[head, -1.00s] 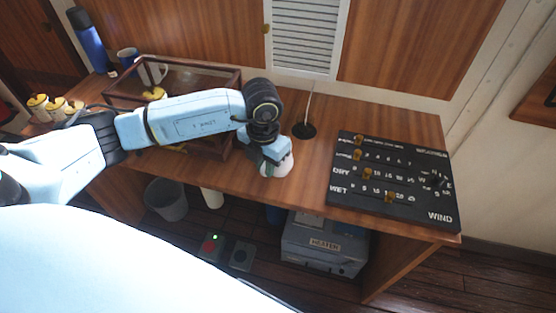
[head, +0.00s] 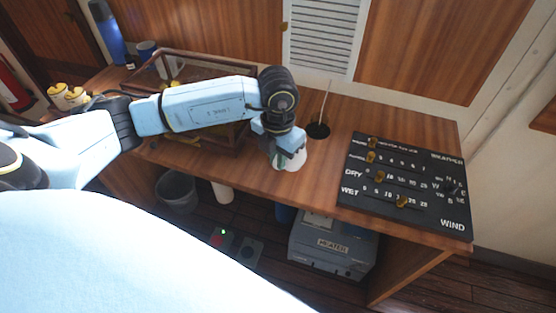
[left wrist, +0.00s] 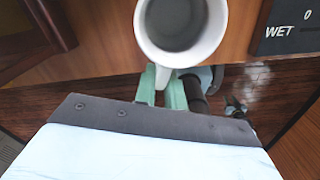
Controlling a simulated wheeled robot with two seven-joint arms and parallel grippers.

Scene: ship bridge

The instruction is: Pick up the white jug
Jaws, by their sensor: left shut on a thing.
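The white jug (head: 291,161) is near the front edge of the wooden desk in the head view, partly hidden by my left gripper (head: 278,153). In the left wrist view the jug (left wrist: 182,57) is seen from above with its round mouth and grey inside showing. Its handle sits between the green fingers of my left gripper (left wrist: 168,88), which is shut on it. I cannot tell whether the jug's base touches the desk.
A black weather board (head: 405,185) lies to the right, and a round black base with a thin rod (head: 318,130) stands just behind the jug. A glass-topped wooden case (head: 205,68) is to the left. A grey heater (head: 331,246) and a bin (head: 177,192) are below.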

